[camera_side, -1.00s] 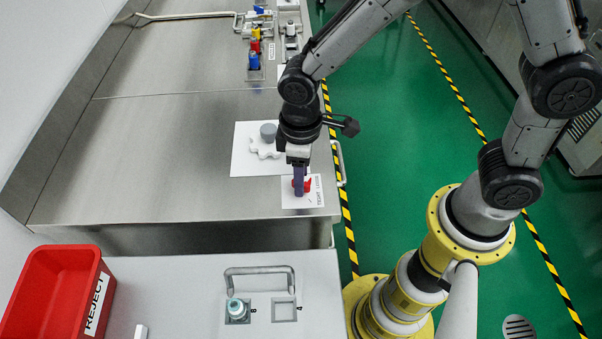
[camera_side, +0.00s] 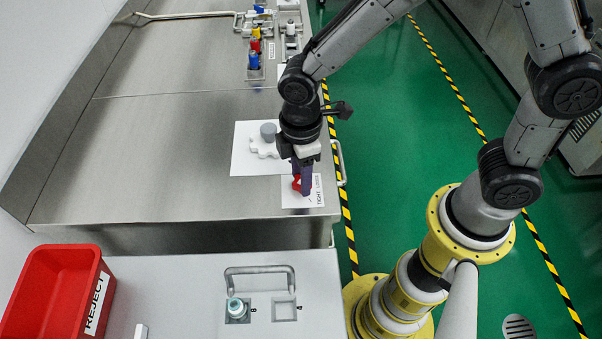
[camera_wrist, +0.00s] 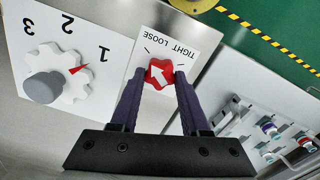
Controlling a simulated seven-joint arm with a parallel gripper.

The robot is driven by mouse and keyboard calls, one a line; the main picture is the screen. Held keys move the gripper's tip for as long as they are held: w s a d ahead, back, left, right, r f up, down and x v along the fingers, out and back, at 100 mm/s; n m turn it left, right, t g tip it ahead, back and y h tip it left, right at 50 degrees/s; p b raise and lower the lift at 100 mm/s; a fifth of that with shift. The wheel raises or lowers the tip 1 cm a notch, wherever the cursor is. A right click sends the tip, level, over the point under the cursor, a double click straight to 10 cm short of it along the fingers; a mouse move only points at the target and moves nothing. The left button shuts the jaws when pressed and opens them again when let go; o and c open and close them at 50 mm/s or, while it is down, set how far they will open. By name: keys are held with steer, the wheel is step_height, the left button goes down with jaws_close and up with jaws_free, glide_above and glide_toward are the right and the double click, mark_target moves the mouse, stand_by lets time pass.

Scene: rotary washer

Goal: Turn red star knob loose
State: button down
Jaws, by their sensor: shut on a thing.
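The red star knob (camera_wrist: 160,73) sits on a white card (camera_wrist: 150,50) printed TIGHT and LOOSE. A white arrow on its top points up and left in the wrist view, towards the TIGHT and LOOSE marks. My gripper (camera_wrist: 161,79) has its two dark purple fingers on either side of the knob and is shut on it. In the side view my gripper (camera_side: 301,180) comes down from above onto the knob (camera_side: 296,184), which the fingers partly hide.
Beside the card lies a white plate with a white numbered dial (camera_wrist: 72,75) and its grey knob (camera_wrist: 44,87). A red REJECT bin (camera_side: 60,285) stands at the lower left. Coloured parts (camera_side: 255,45) stand at the back. The steel table's left side is clear.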

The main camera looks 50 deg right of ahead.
steer(key=shift+w+r, duration=0.1)
steer(key=shift+r, duration=0.05)
steer(key=shift+c, duration=1.9)
jaws_free()
step_height(320, 180, up, 14)
